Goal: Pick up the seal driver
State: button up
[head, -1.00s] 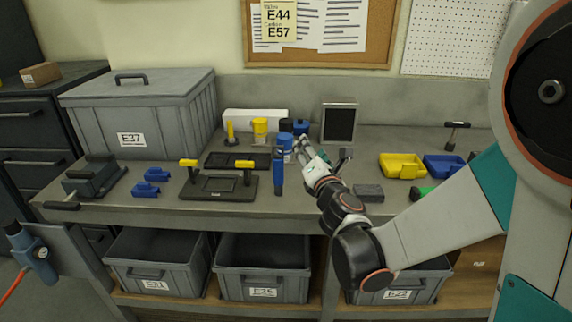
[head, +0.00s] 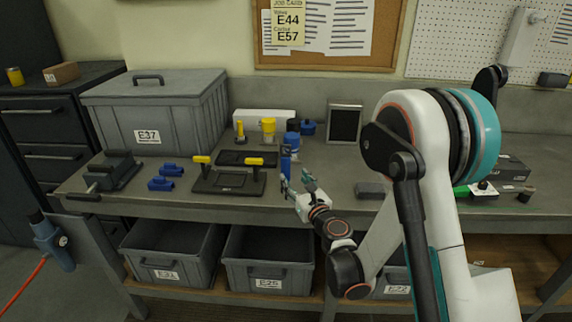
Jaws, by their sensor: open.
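No label marks the seal driver, so I cannot tell for certain which thing it is. A slim blue upright tool (head: 286,161) stands near the bench's front edge, just right of the black plate fixture. My gripper (head: 296,183) is open and empty in front of this tool, its fingers pointing toward it. The left finger overlaps the tool's lower end in the picture, hiding its foot. I cannot tell whether they touch. A small yellow upright tool (head: 240,131) and a yellow-topped piece (head: 268,128) stand farther back.
The black fixture with two yellow handles (head: 229,182) lies left of my gripper. Blue cylinders (head: 293,127) stand behind the blue tool. A dark grey block (head: 370,190) lies to the right. A large grey lidded bin (head: 155,105) fills the back left.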

aim_at(287, 173)
jog(key=x, duration=0.2)
jog(key=shift+w+a+f+b, duration=0.1)
jog(key=shift+w+b, duration=0.15)
jog(key=shift+b, duration=0.15)
jog(key=x, duration=0.1)
jog(key=b+x, duration=0.1)
jog(key=x, duration=0.3)
jog(key=shift+f+b, duration=0.3)
jog(key=shift+f, duration=0.05)
jog(key=shift+w+a+r, duration=0.15)
jog(key=shift+w+a, duration=0.05)
jog(key=shift+w, duration=0.2)
grip_shut()
